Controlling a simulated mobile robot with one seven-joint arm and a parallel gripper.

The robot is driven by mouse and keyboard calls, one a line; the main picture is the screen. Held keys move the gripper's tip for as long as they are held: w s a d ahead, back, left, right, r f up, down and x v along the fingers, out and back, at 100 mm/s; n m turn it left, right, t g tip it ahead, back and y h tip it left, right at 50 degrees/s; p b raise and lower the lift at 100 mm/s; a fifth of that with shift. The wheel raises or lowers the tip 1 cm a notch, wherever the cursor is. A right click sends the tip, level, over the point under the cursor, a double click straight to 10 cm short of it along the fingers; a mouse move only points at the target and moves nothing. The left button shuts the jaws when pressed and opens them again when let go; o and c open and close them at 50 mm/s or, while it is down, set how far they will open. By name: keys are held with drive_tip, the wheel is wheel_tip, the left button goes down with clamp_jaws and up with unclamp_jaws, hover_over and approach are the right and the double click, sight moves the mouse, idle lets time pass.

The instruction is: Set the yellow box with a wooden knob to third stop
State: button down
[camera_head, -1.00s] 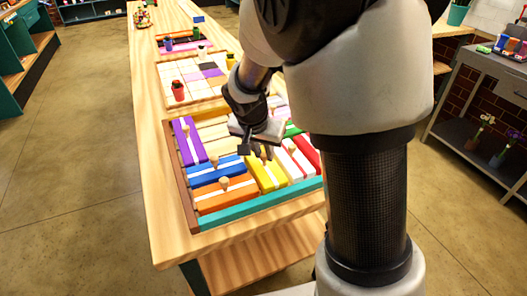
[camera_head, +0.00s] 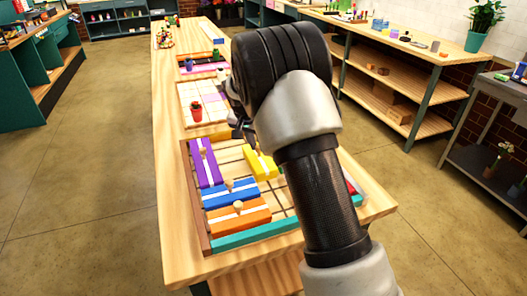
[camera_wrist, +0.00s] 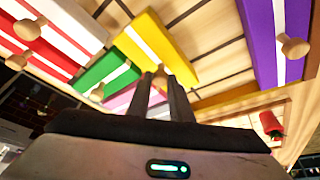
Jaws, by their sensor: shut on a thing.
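The yellow box (camera_head: 261,167) with a white stripe lies in the wooden sliding-board frame, to the right of the purple box, with bare slatted floor on its near side. In the wrist view the yellow box (camera_wrist: 176,42) is at the upper middle, and its round wooden knob (camera_wrist: 158,76) shows at the fingertips. My gripper (camera_wrist: 164,90) is shut on that knob. In the head view my gripper (camera_head: 244,133) is at the box's far end, partly hidden by my arm.
Purple (camera_head: 207,168), blue (camera_head: 218,199) and orange (camera_head: 223,224) knobbed boxes fill the board's left side. The wrist view shows green (camera_wrist: 97,76), pink (camera_wrist: 122,98) and red (camera_wrist: 38,62) boxes. A red pot (camera_head: 196,115) stands beyond the board.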

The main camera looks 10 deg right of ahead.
drive_tip(key=shift+w+a, duration=0.15)
drive_tip(key=shift+w, duration=0.3)
drive_tip(key=c, duration=1.6)
unclamp_jaws()
drive_tip(key=shift+r, duration=0.1)
drive_tip(key=p+v, duration=0.1)
drive_tip(key=v, duration=1.6)
drive_tip(key=shift+r, duration=0.2)
drive_tip(key=s+d+r+n+y+p, duration=0.1)
drive_tip(key=s+d+r+n+p, duration=0.2)
drive_tip(key=s+r, duration=0.65)
drive_tip(key=s+d+r+n+p, duration=0.1)
drive_tip(key=s+p, duration=0.1)
drive_tip(key=s, duration=0.6)
drive_tip(key=s+d+n+t+y+p, duration=0.1)
drive_tip(key=s+d+p, duration=0.1)
drive_tip(key=s, duration=0.7)
drive_tip(key=s+d+r+n+p, duration=0.1)
drive_tip(key=s+p, duration=0.1)
drive_tip(key=s, duration=0.6)
drive_tip(key=shift+s+d+r+n+t+y, duration=0.3)
drive_tip(key=shift+s+r+n+t, duration=0.05)
drive_tip(key=shift+n+t, duration=0.05)
